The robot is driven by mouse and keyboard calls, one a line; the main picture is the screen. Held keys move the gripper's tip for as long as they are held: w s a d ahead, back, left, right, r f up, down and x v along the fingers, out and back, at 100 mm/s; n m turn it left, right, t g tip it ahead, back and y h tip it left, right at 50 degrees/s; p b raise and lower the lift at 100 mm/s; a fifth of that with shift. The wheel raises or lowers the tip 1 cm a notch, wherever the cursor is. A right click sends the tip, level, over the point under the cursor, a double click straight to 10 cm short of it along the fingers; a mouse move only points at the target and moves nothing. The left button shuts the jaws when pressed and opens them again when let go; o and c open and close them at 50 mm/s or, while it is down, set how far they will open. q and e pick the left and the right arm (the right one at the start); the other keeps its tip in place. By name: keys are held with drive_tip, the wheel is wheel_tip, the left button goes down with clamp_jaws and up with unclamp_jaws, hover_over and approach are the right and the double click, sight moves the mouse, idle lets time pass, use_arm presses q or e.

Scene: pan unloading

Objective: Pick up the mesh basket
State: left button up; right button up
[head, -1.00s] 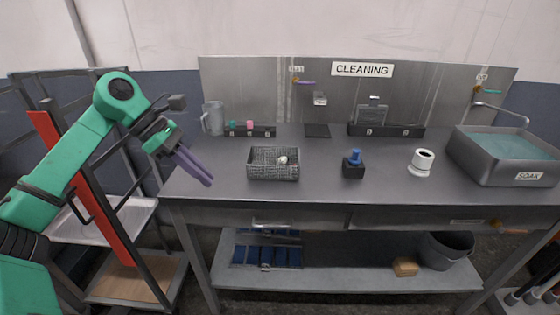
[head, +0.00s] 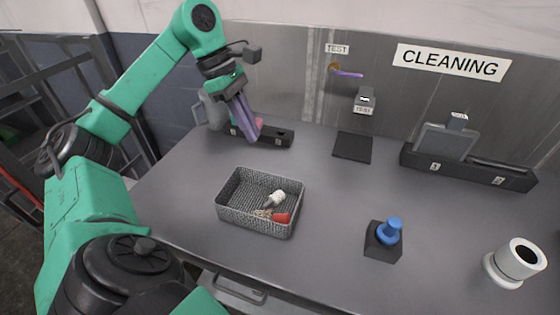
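The grey mesh basket (head: 232,217) sits on the dark table, left of the middle in the head view. A white-headed item (head: 276,197) and a red-ended item (head: 281,217) lie inside it. My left gripper (head: 251,138) hangs above the table behind the basket, apart from it, with its purple fingers pointing down. The fingers overlap in this view, so its opening is unclear. My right gripper is not in view.
A black holder (head: 280,137) and a grey pitcher (head: 209,110) stand behind my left gripper. A black pad (head: 352,147) lies at the back. A blue-knobbed black block (head: 384,241) and a white cylinder (head: 516,262) stand to the right. The table between basket and block is clear.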

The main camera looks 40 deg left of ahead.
use_arm(q)
drive_tip(key=b, duration=0.3)
approach(271, 189)
drive_tip(key=x, duration=0.4)
drive_tip(key=d+x, duration=0.1)
drive_tip(key=shift+w+d+f, duration=0.1)
drive_tip(key=shift+w+d, duration=0.15)
drive_tip(key=shift+w+d+f, duration=0.1)
drive_tip(key=shift+w+f, duration=0.1)
drive_tip(key=shift+f, duration=0.1)
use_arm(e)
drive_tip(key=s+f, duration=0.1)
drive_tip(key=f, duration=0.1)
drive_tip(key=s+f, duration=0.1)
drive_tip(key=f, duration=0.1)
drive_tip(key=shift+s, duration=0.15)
use_arm(q)
clamp_jaws()
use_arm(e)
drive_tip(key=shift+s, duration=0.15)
use_arm(q)
drive_tip(key=shift+r, duration=0.15)
